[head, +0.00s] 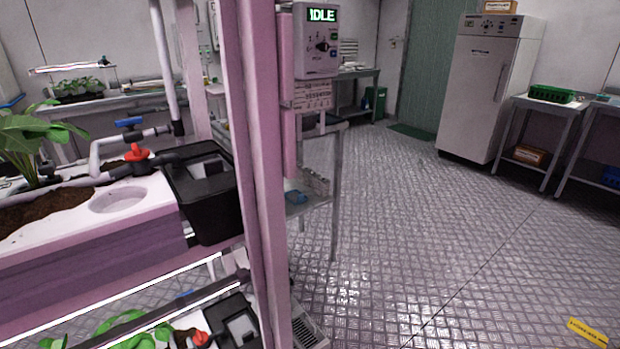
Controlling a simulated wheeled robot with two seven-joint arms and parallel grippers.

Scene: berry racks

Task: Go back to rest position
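Neither of my grippers shows in the head view, and no part of my arms can be made out. The view looks past a pink rack post (262,170) on the left toward an open room. A control box (317,42) on the post has a lit screen that reads IDLE.
A planter rack (95,225) with a leafy plant (30,140), pipes, a red valve (137,155) and a black tank (212,205) fills the left. A white fridge (485,90) and a side table (545,105) stand at the back right.

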